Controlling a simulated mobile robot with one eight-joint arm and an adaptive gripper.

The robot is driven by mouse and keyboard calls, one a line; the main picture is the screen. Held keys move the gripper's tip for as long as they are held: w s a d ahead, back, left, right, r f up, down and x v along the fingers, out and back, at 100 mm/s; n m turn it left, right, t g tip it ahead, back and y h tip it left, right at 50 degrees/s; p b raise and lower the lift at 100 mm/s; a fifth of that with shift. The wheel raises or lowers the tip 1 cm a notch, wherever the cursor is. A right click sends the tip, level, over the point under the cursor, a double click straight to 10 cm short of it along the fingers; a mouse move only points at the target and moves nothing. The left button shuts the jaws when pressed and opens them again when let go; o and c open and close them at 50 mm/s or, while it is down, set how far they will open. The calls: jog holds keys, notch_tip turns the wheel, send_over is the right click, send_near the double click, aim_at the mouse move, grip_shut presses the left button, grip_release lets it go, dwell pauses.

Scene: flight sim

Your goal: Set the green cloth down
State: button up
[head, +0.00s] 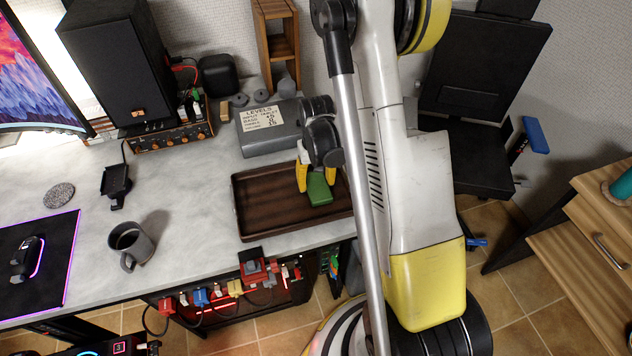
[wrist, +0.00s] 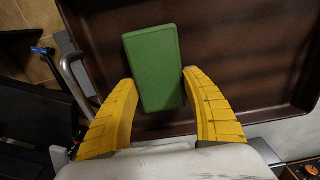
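The green cloth (head: 319,189) looks like a flat, folded green rectangle. My gripper (head: 316,178) reaches down over the dark brown tray (head: 262,221) with its yellow fingers on either side of the cloth. In the wrist view the cloth (wrist: 155,70) lies between the two fingertips (wrist: 158,76), which appear to press on its left and right edges. The tray's brown floor (wrist: 235,60) shows beneath it. I cannot tell whether the cloth's underside touches the tray.
A grey box labelled LEVELS (head: 268,125) stands behind the tray. A grey mug (head: 131,243) and a black speaker (head: 112,60) are to the left. Red and other coloured items hang at the desk's front edge. The desk between mug and tray is clear.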

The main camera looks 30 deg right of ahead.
jog(key=shift+o, duration=1.3)
notch_tip(320, 180, up, 12)
jog(key=p, duration=0.5)
notch_tip(320, 180, up, 14)
jog(key=n+t, duration=0.2)
jog(key=t, duration=0.1)
send_over(316, 181)
jog(key=s+a, duration=0.4)
jog(key=a, duration=0.4)
jog(key=s+a+r+n+t, duration=0.1)
jog(key=s+a+r+t, duration=0.3)
jog(key=s+a+r, duration=0.2)
jog(key=shift+s+a, duration=0.2)
jog(key=shift+s, duration=1)
